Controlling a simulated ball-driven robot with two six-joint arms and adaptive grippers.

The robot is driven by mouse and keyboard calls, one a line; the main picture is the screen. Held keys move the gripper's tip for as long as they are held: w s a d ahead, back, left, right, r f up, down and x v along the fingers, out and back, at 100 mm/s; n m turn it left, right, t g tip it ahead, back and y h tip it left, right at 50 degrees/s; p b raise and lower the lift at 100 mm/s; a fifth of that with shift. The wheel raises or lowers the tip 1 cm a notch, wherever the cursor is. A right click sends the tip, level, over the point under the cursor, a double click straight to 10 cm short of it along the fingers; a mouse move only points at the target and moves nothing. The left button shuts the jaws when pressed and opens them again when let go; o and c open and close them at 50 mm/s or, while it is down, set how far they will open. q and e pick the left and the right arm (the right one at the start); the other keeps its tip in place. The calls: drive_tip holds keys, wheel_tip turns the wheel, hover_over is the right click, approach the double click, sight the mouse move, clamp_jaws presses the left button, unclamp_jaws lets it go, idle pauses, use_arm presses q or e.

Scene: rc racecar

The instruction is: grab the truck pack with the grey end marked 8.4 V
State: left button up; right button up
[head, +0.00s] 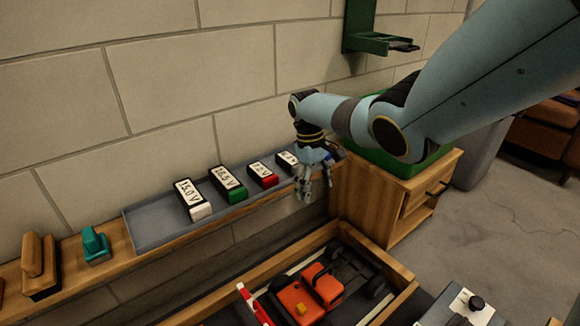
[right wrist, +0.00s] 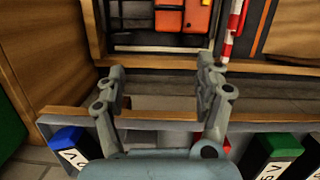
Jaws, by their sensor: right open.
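My right gripper (head: 311,190) is open and empty over the right part of the grey tray (head: 160,225); its open fingers also show in the right wrist view (right wrist: 163,95). A dark pack (head: 286,159) with a white label is partly behind the gripper; its marking and end colour are hidden. The other packs in the tray are one with a white end (head: 200,211) marked 15.0 V, one with a green end (head: 237,195) marked 16.5 V, and one with a red end (head: 269,181). A blue-ended pack (right wrist: 67,138) shows at left in the right wrist view.
The tray sits on a wooden shelf along the block wall. A brown block (head: 40,262) and a teal item (head: 95,244) stand left of it. An orange truck (head: 310,293) lies in a wooden-framed box below. A wooden cabinet (head: 370,205) stands at right.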

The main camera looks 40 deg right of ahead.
drive_tip(key=w+d+r+t, duration=0.2)
drive_tip(key=w+d+r, duration=0.1)
drive_tip(key=w+r, duration=0.75)
drive_tip(key=b, duration=0.3)
hover_over(298, 164)
drive_tip(key=shift+m, duration=0.3)
wheel_tip(298, 164, down, 4)
drive_tip(key=shift+a, duration=0.15)
drive_tip(key=shift+f+b, duration=0.35)
drive_tip(key=shift+f, duration=0.1)
wheel_tip(298, 164, down, 4)
drive_tip(key=shift+r+b, duration=0.1)
drive_tip(key=shift+b, duration=1.15)
drive_tip(key=shift+f, duration=0.4)
use_arm(q)
drive_tip(key=w+d+r+t, duration=0.2)
drive_tip(key=w+r+t, duration=0.1)
drive_tip(key=w+r, duration=0.2)
drive_tip(key=shift+d+r+h, duration=0.35)
drive_tip(key=shift+h, duration=0.05)
use_arm(e)
drive_tip(key=shift+w+r, duration=0.1)
drive_tip(key=shift+r, duration=0.05)
use_arm(q)
drive_tip(key=shift+w, duration=0.1)
use_arm(e)
drive_tip(key=shift+c, duration=0.4)
drive_tip(key=c, duration=1.3)
